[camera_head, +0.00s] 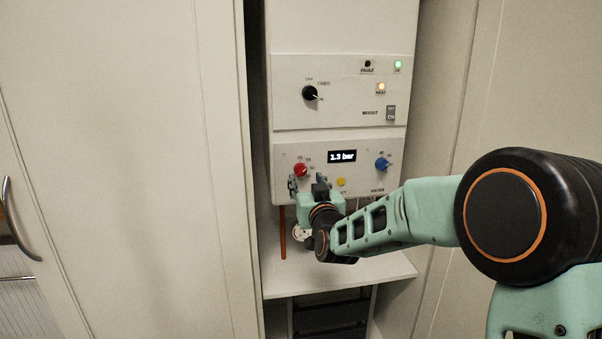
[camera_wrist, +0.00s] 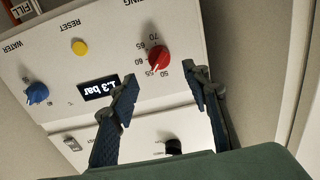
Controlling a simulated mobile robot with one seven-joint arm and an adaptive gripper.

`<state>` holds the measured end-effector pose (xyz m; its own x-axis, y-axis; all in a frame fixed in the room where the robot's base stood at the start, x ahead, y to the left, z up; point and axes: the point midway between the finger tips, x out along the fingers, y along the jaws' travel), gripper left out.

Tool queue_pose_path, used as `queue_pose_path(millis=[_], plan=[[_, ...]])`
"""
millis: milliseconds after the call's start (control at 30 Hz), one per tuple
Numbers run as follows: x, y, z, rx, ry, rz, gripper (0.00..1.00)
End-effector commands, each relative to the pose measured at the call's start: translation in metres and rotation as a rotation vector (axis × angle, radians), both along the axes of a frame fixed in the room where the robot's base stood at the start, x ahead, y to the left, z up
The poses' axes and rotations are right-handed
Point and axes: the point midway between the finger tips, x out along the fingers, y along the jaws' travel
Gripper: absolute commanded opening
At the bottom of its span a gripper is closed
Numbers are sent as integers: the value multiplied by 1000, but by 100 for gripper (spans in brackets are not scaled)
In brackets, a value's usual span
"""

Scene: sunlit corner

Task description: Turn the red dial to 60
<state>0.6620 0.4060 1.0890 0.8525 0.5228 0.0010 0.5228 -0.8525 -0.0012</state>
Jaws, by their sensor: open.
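The red dial (camera_head: 300,170) is on the lower white panel, left of the display. In the wrist view the red dial (camera_wrist: 159,58) shows upside down, with a scale from 50 to 70 around it. Its white pointer appears to be near 55, but it is too small to read exactly. My gripper (camera_head: 307,182) is open just below and in front of the dial. In the wrist view my gripper's fingertips (camera_wrist: 161,82) are spread either side of the dial's line, apart from it, with nothing between them.
The display (camera_head: 342,156) reads 1.3 bar. A yellow button (camera_head: 341,182) and a blue knob (camera_head: 382,164) are to the right. A black knob (camera_head: 310,93) is on the panel above. A copper-coloured pipe (camera_head: 283,232) hangs below. Cupboard walls flank the unit closely.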

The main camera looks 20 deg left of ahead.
Motion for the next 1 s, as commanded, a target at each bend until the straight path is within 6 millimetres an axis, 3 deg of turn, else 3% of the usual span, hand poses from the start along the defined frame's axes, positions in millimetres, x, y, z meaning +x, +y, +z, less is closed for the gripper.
queue_pose_path(millis=[400, 867, 1000], plan=[[48, 30, -1, -1, 1, 0, 43], [56, 35, -1, -1, 0, 0, 43], [56, 35, 0, -1, 0, 0, 30]])
